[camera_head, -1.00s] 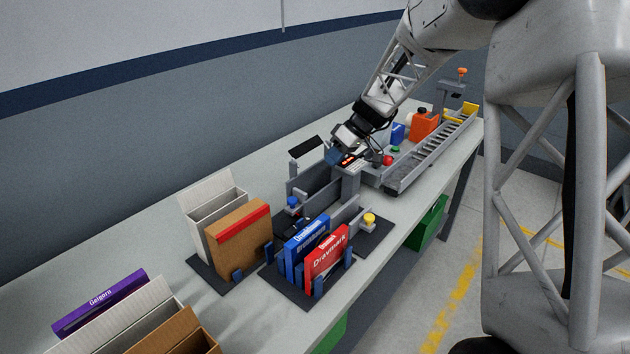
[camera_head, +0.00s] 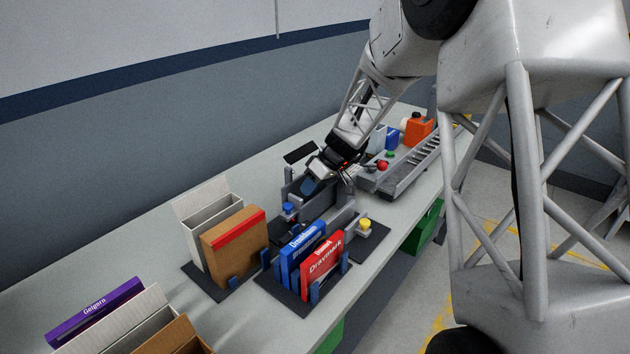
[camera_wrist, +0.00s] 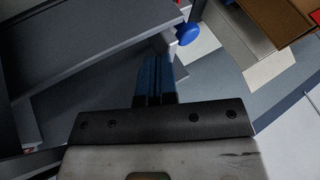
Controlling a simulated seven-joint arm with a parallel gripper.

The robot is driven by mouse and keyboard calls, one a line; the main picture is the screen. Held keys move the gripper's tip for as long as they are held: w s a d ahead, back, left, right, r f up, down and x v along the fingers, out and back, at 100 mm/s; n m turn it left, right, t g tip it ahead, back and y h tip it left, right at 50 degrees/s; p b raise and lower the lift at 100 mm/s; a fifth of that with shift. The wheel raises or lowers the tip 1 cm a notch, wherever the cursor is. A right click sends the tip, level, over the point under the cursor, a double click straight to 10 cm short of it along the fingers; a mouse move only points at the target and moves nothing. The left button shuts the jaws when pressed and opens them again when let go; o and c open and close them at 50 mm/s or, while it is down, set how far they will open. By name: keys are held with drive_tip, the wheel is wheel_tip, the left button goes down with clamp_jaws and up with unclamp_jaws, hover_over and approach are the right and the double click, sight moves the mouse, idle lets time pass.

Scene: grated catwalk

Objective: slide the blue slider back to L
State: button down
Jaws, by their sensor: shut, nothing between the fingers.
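The blue slider shows as a small blue knob (camera_head: 288,208) at the left end of a grey fixture with upright plates on the bench. It also shows in the wrist view as a round blue knob (camera_wrist: 187,34) at the edge of a grey plate. My gripper (camera_head: 308,188) is over the fixture, just right of and slightly above the knob in the head view. In the wrist view its blue fingers (camera_wrist: 154,72) are together and empty, apart from the knob in the picture. I cannot make out an L mark.
A yellow knob (camera_head: 365,225) stands at the fixture's front right. Blue and red boxes (camera_head: 322,262) stand in a rack in front. A brown box (camera_head: 235,243) stands to the left. A red button (camera_head: 382,165) and an orange container (camera_head: 418,131) are behind on the right.

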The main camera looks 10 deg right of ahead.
sight(302, 200)
drive_tip(key=shift+a+f, duration=0.2)
drive_tip(key=shift+f, duration=0.05)
drive_tip(key=shift+s+a, duration=1)
drive_tip(key=shift+s, duration=0.05)
drive_tip(key=shift+r, duration=0.1)
drive_tip(key=v, duration=0.9)
drive_tip(key=shift+d+r, duration=0.3)
drive_tip(key=shift+w+f, duration=0.6)
drive_tip(key=shift+w, duration=0.1)
